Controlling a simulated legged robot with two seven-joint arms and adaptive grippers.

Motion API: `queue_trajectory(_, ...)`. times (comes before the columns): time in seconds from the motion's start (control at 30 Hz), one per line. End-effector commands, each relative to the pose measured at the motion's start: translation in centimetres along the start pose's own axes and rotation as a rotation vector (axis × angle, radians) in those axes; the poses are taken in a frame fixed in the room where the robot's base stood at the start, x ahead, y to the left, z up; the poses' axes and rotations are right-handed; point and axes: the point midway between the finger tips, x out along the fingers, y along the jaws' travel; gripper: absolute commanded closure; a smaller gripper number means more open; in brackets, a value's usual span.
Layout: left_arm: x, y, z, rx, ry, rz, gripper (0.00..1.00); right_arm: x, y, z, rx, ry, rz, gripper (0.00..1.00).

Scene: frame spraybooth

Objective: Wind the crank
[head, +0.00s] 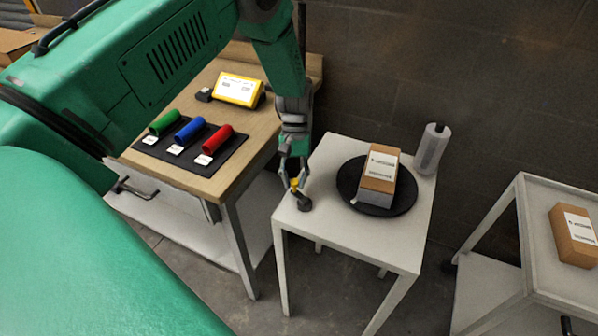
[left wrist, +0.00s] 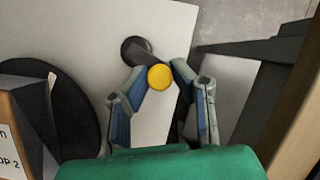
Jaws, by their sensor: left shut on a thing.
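The crank (head: 304,203) sits on the left part of the white table. It has a dark round hub and a short arm with a yellow knob (head: 294,184). My left gripper (head: 295,176) comes down from above with its fingers closed around the yellow knob. In the left wrist view the knob (left wrist: 159,77) lies between the fingertips, and the dark hub (left wrist: 135,49) is just beyond it. A black round turntable (head: 344,180) stands on the same table, with a brown and white labelled box (head: 380,170) on it. My right gripper is not in view.
A white bottle-like roll (head: 432,148) stands at the table's back right corner. To the left, a wooden bench (head: 205,185) holds green, blue and red cylinders and a yellow display (head: 238,90). A cart (head: 530,240) with another box (head: 574,235) stands at right.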

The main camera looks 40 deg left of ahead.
Motion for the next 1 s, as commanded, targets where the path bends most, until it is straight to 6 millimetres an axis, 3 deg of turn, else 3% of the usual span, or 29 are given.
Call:
queue_trajectory(0.6, 0.4, -1.2, 2.0, -0.541, 0.001, 0.226, 1.00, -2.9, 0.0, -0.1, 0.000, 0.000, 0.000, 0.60)
queue_trajectory(1.0, 0.9, -1.2, 3.0, -0.803, 0.000, 0.336, 1.00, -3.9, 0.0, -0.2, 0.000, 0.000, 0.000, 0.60)
